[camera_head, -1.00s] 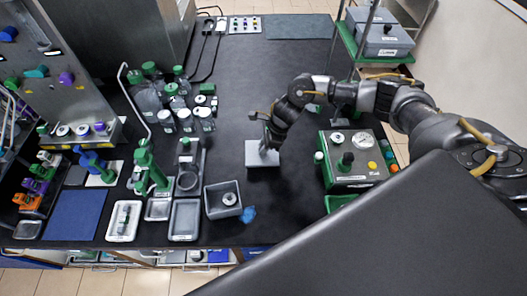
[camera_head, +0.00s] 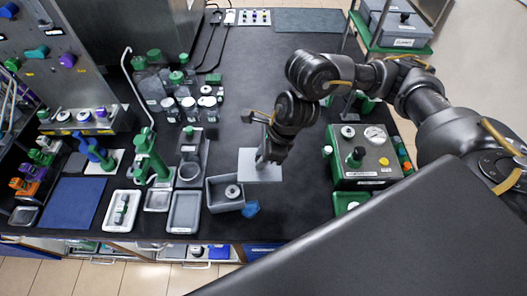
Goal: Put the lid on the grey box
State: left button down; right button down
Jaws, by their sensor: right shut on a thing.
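The grey box (camera_head: 212,199) stands open near the front edge of the black bench, with a round metal-looking piece (camera_head: 232,191) inside it. The lid, a flat light grey plate (camera_head: 268,175), is just behind and to the right of the box, apart from it in the picture. My right gripper (camera_head: 263,158) is over the lid and shut on it; the fingertips are partly hidden by the dark wrist. I cannot tell exactly how high the lid is above the bench. My left gripper is not in view.
A blue crumpled piece (camera_head: 251,208) lies right beside the box. Grey trays (camera_head: 184,212) stand to its left, with bottles and jars (camera_head: 187,103) behind. A green control unit (camera_head: 362,157) stands to the right. The bench behind the lid is clear.

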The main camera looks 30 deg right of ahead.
jog(key=shift+s+a+f+n+g+b, duration=0.1)
jog(key=shift+a+f+n+g+b, duration=0.1)
jog(key=shift+n+b, duration=0.25)
jog(key=shift+a+f+n+g+b, duration=0.15)
jog(key=shift+n+g+b, duration=0.1)
jog(key=shift+n, duration=0.3)
jog(key=n+b, duration=0.1)
jog(key=n+g, duration=0.1)
jog(key=n, duration=0.1)
jog(key=n+b, duration=0.1)
jog(key=n, duration=0.1)
jog(key=shift+w+d+f+g+b, duration=0.2)
jog(key=shift+w+d+g+b, duration=0.15)
jog(key=d+n+b, duration=0.1)
jog(key=w+d+r+n+g, duration=0.1)
jog(key=n, duration=0.1)
jog(key=w+d+r+n+g+b, duration=0.1)
jog(key=n, duration=0.1)
jog(key=shift+w+d+r+b, duration=0.15)
jog(key=shift+w+d+b, duration=0.1)
jog(key=shift+d+b, duration=0.1)
jog(key=shift+w+d+r+n+h, duration=0.15)
jog(key=shift+d+r+n+h, duration=0.15)
jog(key=shift+n, duration=0.1)
